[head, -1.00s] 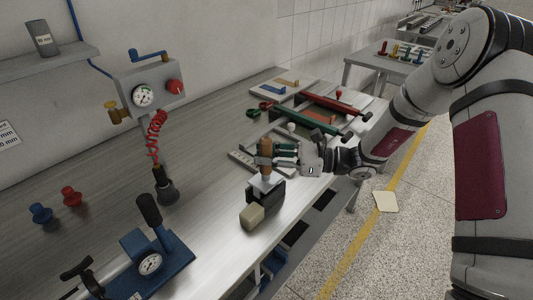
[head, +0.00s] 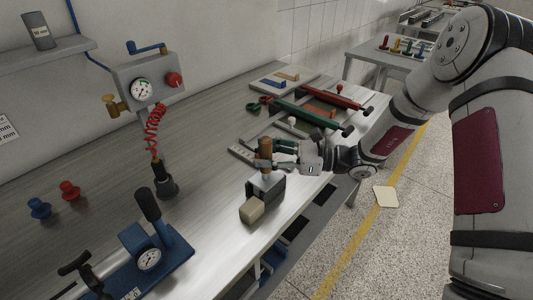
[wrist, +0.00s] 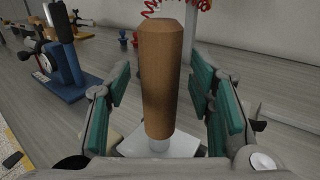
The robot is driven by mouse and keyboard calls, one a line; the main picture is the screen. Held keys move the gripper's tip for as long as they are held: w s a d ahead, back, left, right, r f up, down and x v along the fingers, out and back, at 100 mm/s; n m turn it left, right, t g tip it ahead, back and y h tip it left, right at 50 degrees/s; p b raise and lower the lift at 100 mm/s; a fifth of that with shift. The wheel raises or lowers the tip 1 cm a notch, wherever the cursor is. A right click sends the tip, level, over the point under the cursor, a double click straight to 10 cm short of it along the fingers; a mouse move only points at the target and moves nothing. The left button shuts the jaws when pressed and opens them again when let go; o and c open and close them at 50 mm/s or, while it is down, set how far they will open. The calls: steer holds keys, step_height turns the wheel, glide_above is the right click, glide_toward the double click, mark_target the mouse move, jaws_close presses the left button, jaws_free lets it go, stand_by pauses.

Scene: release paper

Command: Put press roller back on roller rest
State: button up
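A tool with an upright wooden handle (head: 265,150), apparently the press roller, stands near the table's front edge. In the wrist view the handle (wrist: 160,75) rises from a pale square plate (wrist: 160,145). In the head view a dark block (head: 272,190) is below it, probably the rest; any roller part is hidden. My gripper (head: 278,150) reaches in from the right at handle height. In the wrist view its green-padded fingers (wrist: 160,95) stand on both sides of the handle, with visible gaps, so it is open around the handle and not clamped.
A cream block (head: 252,210) is just in front of the dark block. A blue press with a gauge (head: 150,258) stands at the lower left. A gauge box with a red coiled hose (head: 155,130) is behind. Red (head: 335,97) and green (head: 305,118) handled tools lie farther right.

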steer(key=d, duration=1.2)
steer(key=shift+s, duration=0.45)
steer(key=s+r+n+g+h, duration=0.2)
steer(key=s+r+n+h, duration=0.25)
steer(key=s, duration=0.35)
steer(key=s+r+n+g+h, duration=0.2)
steer(key=s+r+n+h, duration=0.25)
steer(key=s+n, duration=0.2)
steer(key=s+d+r+n+t+h, duration=0.3)
steer(key=s+d+n+h, duration=0.1)
steer(key=s+d, duration=0.1)
steer(key=s+d+r+n+t+h, duration=0.3)
steer(key=s+d+t+h, duration=0.1)
steer(key=s, duration=0.4)
steer(key=shift+s+d+r+n+h, duration=0.2)
steer(key=shift+s+d+n+h, duration=0.1)
steer(key=shift+d+n+h, duration=0.15)
